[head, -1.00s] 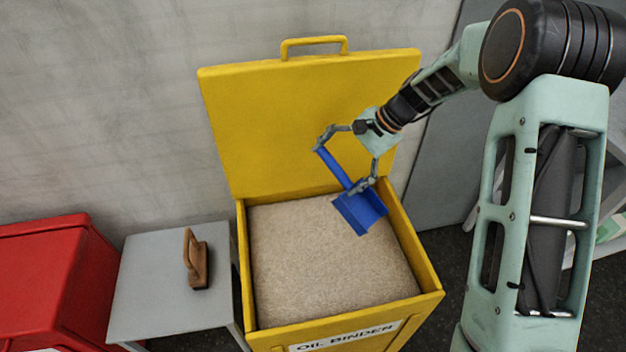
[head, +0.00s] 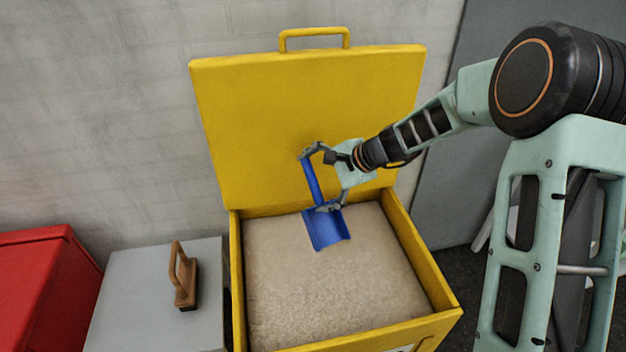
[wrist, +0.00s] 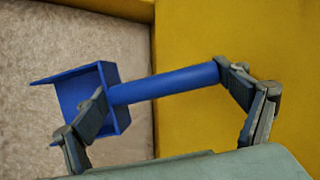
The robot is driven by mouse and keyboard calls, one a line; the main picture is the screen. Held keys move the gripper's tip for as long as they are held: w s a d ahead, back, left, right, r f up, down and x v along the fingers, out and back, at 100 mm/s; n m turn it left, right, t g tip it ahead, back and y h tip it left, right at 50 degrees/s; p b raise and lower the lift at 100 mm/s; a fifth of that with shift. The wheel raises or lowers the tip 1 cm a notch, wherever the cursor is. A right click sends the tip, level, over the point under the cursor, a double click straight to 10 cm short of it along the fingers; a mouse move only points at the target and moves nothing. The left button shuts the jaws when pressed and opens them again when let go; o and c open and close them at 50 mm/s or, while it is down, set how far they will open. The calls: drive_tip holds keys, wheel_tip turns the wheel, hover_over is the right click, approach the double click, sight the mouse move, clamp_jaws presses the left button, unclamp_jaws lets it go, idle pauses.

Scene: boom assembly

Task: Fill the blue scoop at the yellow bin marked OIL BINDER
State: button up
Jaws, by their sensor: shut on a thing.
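The yellow bin (head: 425,262) stands with its lid (head: 300,110) raised against the wall side. It is filled with beige granules (head: 330,290). Only a sliver of its front label shows at the bottom edge. My gripper (head: 317,181) is shut on the blue scoop (head: 328,232), with one finger at the handle's far end and the other by the pan. The scoop's pan hangs over the back part of the granules, tilted downward; I cannot tell whether it touches them. In the wrist view the scoop (wrist: 165,84) shows plain blue, with no granules visible in its pan.
A grey table (head: 130,310) stands left of the bin, with a wooden-handled brush (head: 184,280) on it. A red box (head: 40,290) is at the far left. The raised lid stands close behind my gripper. The front of the bin opening is clear.

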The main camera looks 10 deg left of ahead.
drive_tip(key=shift+o, duration=0.2)
wheel_tip(320, 180, down, 17)
drive_tip(key=b, duration=1.2)
drive_tip(key=shift+f+b, duration=0.15)
drive_tip(key=shift+b, duration=0.2)
drive_tip(key=shift+c, duration=0.7)
drive_tip(key=shift+s+d+f, duration=0.1)
drive_tip(key=shift+d+f, duration=0.05)
drive_tip(key=shift+r+p, duration=6.8)
drive_tip(key=shift+r, duration=2.8)
